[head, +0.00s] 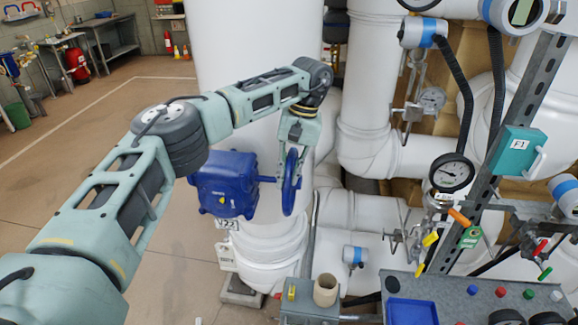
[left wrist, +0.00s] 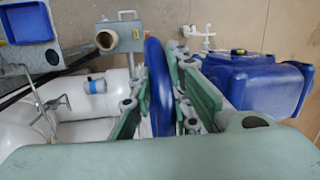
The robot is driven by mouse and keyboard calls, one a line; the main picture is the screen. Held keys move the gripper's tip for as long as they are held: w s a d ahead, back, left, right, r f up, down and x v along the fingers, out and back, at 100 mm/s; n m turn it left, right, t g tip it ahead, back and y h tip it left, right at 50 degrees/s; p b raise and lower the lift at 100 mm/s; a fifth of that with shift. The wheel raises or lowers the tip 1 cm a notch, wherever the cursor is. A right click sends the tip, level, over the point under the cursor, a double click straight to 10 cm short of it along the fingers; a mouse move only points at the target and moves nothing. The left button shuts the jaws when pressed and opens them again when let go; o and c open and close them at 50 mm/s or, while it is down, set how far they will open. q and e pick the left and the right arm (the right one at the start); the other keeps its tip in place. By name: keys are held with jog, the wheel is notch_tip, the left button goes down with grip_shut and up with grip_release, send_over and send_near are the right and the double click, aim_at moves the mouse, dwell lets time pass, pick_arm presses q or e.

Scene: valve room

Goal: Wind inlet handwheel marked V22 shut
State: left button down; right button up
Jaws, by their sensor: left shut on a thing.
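The blue handwheel (head: 290,183) stands edge-on at the end of a short shaft from a blue gearbox (head: 224,184) on the big white pipe. A white tag (head: 227,222) under the gearbox reads about "22"; its first character is unclear. My left gripper (head: 293,170) reaches down from above and is shut on the handwheel's rim. In the left wrist view the handwheel (left wrist: 157,85) runs between the green fingers, one on each side, and the gearbox (left wrist: 255,82) lies to the right. My right gripper is not in view.
A grey panel (head: 460,292) with coloured buttons and a blue tray (head: 411,311) is at the lower right. A grey box with a beige cup (head: 326,290) stands below the wheel. Gauges, hoses and a slotted post (head: 500,130) crowd the right. Open floor (head: 170,250) lies left.

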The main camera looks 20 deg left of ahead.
pick_arm(q)
jog(key=shift+w+a+r+g+p, duration=0.15)
jog(key=shift+w+r+g+p, duration=0.2)
jog(key=shift+p, duration=0.35)
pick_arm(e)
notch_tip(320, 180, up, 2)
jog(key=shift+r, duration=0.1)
pick_arm(q)
jog(key=shift+a, duration=0.1)
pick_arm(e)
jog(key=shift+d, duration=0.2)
pick_arm(q)
jog(key=c, duration=1.7)
grip_release()
jog(key=shift+o, duration=0.2)
jog(key=shift+r, duration=0.35)
notch_tip(320, 180, up, 9)
jog(key=shift+r, duration=0.1)
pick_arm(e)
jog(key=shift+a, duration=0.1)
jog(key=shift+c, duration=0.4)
